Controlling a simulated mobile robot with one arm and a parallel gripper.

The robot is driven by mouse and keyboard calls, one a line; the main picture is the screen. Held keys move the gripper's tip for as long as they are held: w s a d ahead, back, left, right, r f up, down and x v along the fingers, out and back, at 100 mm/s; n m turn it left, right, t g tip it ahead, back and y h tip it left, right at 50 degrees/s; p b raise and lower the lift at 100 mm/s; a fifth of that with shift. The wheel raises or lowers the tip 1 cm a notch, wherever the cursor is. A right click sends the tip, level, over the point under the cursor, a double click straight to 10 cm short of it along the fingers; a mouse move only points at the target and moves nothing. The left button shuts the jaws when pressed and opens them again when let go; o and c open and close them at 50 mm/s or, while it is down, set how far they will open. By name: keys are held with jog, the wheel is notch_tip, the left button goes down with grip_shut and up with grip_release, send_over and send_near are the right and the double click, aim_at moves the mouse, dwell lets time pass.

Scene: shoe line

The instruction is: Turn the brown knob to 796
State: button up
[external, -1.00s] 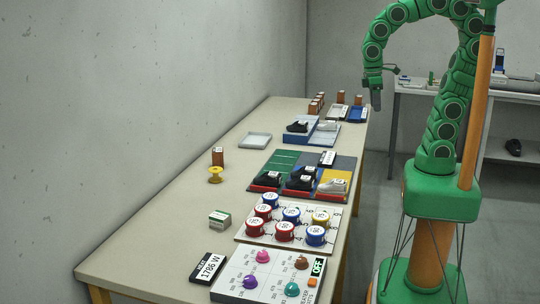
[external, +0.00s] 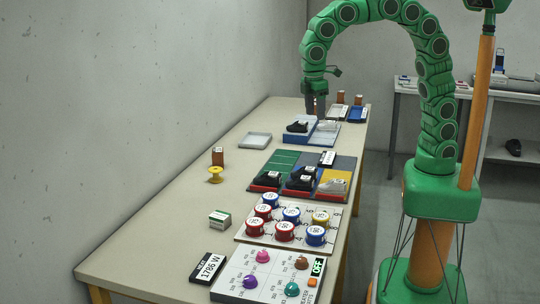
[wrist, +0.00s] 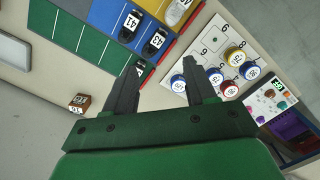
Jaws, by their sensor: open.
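The brown knob (external: 301,262) sits at the upper right of a white knob panel (external: 240,270) at the near end of the table. The panel also bears a purple, a teal and a magenta knob. The brown knob is small in the wrist view (wrist: 270,93), and its setting is too small to read. A black card reading 1786 W (external: 209,267) lies left of the panel. My gripper (external: 316,113) hangs over the far part of the table, well away from the panel. In the wrist view its jaws (wrist: 165,85) are apart and empty.
A board of red, blue and yellow round pieces (external: 243,234) lies just beyond the panel. Farther back are a coloured mat with shoes (external: 285,158), a yellow spool (external: 215,175) and a grey tray (external: 255,140). The table's left side is mostly clear.

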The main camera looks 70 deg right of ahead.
jog(key=w+a+f+n, duration=0.1)
jog(key=w+a+n, duration=0.1)
jog(key=a, duration=0.4)
jog(key=w+a+f+n, duration=0.1)
jog(key=w+a+f, duration=0.1)
jog(key=a, duration=0.5)
jog(key=n, duration=0.8)
send_near(302, 259)
jog(key=shift+s+d+f+t+y, duration=0.1)
jog(key=shift+s+d+t+y, duration=0.2)
jog(key=shift+d+t, duration=0.1)
jog(key=shift+a+f, duration=0.15)
jog(key=shift+f, duration=3.8)
jog(key=shift+c, duration=0.5)
grip_shut()
